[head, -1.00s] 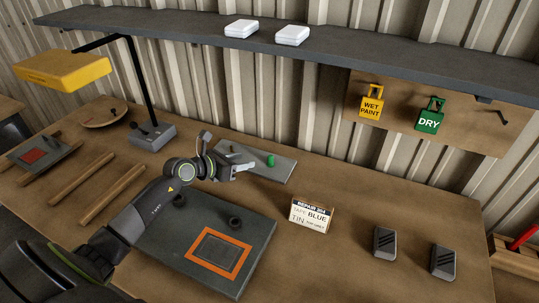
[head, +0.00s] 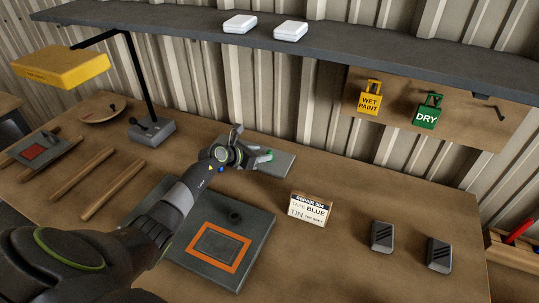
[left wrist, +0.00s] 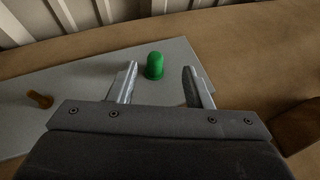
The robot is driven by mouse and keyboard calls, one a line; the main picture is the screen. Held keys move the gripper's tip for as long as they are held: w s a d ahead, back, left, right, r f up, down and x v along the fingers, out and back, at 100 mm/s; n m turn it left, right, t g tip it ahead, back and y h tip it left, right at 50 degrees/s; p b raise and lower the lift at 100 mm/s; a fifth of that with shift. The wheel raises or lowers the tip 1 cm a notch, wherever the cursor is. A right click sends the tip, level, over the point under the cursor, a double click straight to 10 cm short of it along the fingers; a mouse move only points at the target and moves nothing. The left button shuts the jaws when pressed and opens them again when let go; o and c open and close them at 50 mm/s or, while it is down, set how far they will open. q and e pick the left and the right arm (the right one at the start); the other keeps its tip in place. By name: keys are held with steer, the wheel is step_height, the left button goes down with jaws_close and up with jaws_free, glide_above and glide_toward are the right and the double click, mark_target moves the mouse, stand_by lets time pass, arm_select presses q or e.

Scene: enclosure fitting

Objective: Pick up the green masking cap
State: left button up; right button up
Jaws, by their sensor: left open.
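The green masking cap (left wrist: 154,66) stands upright on a flat grey plate (left wrist: 75,75) in the left wrist view. In the head view the cap (head: 269,153) shows only partly, behind my left gripper (head: 264,158). My left gripper (left wrist: 161,85) is open, with one finger on each side of the cap's line. The cap sits between or just beyond the fingertips, with gaps visible on both sides. My right gripper is in neither view.
A small orange-brown peg (left wrist: 40,99) stands on the same plate. A larger dark panel with an orange frame (head: 240,262) lies in front. A repair card (head: 311,209) and dark blocks (head: 382,236) stand to the right. A lamp base (head: 152,131) is at left.

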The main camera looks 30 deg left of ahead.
mark_target(268, 152)
arm_select(q)
steer(key=shift+a+b+x, duration=0.15)
steer(key=shift+b+x, duration=0.1)
steer(key=shift+x, duration=1)
steer(key=shift+a+b+x, duration=0.15)
steer(key=shift+b+x, duration=0.05)
steer(key=shift+x, duration=1.8)
jaws_close()
